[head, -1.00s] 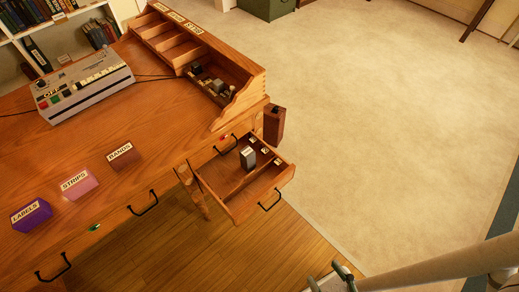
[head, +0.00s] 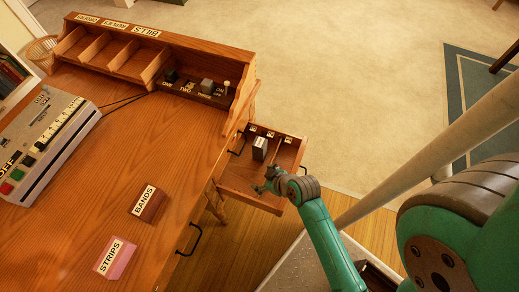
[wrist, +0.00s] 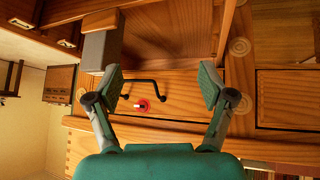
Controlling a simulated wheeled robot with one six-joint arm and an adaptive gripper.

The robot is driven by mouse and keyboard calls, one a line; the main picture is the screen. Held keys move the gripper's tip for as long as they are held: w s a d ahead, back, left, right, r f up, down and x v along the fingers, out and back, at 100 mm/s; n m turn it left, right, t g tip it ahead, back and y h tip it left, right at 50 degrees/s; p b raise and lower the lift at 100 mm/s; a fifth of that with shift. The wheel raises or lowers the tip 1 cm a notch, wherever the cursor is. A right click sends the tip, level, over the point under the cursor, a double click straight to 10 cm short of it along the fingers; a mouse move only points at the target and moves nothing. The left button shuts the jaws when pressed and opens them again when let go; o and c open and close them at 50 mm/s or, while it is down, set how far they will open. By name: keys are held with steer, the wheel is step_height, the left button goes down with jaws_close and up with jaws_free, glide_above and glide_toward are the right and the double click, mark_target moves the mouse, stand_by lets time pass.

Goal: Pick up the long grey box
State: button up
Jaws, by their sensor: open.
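The long grey box (head: 259,148) stands upright in the open desk drawer (head: 245,196), with a pale label on one face. In the wrist view the grey box (wrist: 101,48) is at upper left, just beyond the left fingertip. My gripper (head: 268,184) is over the near part of the drawer, short of the box. In the wrist view my gripper (wrist: 159,84) has its two green fingers wide apart with nothing between them. The box is off to the left of the gap, and I cannot tell whether the left finger touches it.
The drawer has a divider and small labels at its far end. A pigeonhole rack (head: 120,50) lines the back. Open floor lies right of the drawer.

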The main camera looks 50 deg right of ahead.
mark_target(257, 144)
steer(key=w+d+r+n+g+y, duration=0.2)
steer(key=w+d+r+n+y, duration=0.15)
steer(key=w+d, duration=0.65)
steer(key=shift+m+h, duration=0.25)
steer(key=shift+h, duration=0.1)
steer(key=f, duration=0.1)
steer(key=d+f, duration=0.1)
steer(key=f, duration=0.2)
steer(key=shift+w+d+f, duration=0.15)
steer(key=shift+w+d, duration=0.05)
steer(key=shift+w, duration=0.15)
steer(key=shift+s+x, duration=0.1)
steer(key=shift+x, duration=1.2)
steer(key=shift+s+x, duration=0.15)
steer(key=shift+x, duration=1.15)
steer(key=shift+f, duration=0.15)
steer(key=c, duration=1.3)
